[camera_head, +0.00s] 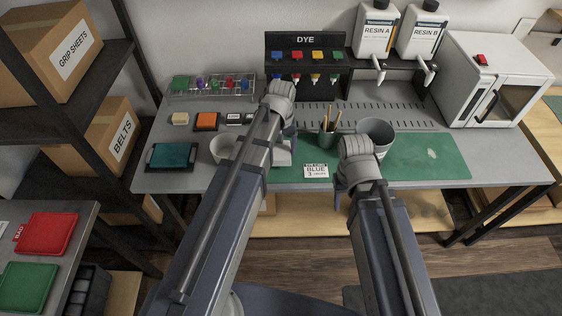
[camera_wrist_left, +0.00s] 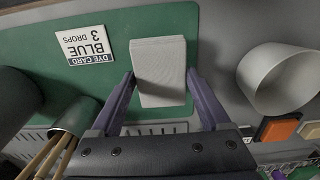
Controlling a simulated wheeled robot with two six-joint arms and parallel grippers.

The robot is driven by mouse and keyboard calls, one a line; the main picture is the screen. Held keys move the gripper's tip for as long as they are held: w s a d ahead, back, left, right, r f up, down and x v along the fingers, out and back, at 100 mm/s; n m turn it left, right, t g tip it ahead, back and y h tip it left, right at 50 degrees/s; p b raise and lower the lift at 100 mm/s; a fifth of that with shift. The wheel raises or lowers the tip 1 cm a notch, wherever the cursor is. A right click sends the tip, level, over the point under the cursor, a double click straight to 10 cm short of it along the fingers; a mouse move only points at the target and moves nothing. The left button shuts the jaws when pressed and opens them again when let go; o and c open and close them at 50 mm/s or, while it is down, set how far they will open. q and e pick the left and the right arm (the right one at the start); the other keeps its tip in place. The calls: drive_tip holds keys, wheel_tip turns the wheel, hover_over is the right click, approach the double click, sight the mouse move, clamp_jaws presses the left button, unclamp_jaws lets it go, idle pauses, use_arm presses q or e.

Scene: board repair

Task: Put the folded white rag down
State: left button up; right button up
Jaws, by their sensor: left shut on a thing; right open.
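The folded white rag (camera_wrist_left: 160,68) is a pale grey-white block between the two fingers of my left gripper (camera_wrist_left: 160,82) in the left wrist view. The gripper is shut on it. In the head view part of the rag (camera_head: 282,157) shows beyond my left forearm, at the left end of the green mat (camera_head: 440,160). I cannot tell whether it touches the mat. My right gripper (camera_head: 345,190) is open at the front edge of the bench, its fingers mostly hidden by its wrist.
The BLUE dye card (camera_head: 316,170) lies on the mat beside the rag. A pale cup (camera_head: 222,148) stands left of it; a pencil cup (camera_head: 329,140) and grey bucket (camera_head: 376,132) stand to the right. The mat's right part is mostly clear.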

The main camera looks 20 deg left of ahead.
sight(281, 150)
use_arm(q)
drive_tip(key=shift+f, duration=0.1)
drive_tip(key=shift+f+b, duration=1.75)
drive_tip(key=shift+f, duration=0.05)
drive_tip(key=shift+f, duration=0.15)
drive_tip(key=o, duration=1)
drive_tip(key=shift+o, duration=0.2)
wheel_tip(281, 150, up, 12)
drive_tip(key=p, duration=1.2)
drive_tip(key=shift+r, duration=0.2)
drive_tip(key=s+d+m+y, duration=0.1)
drive_tip(key=s+d+m, duration=0.6)
drive_tip(key=s+d, duration=0.3)
drive_tip(key=s, duration=0.4)
drive_tip(key=shift+s+d, duration=0.15)
drive_tip(key=shift+d, duration=0.1)
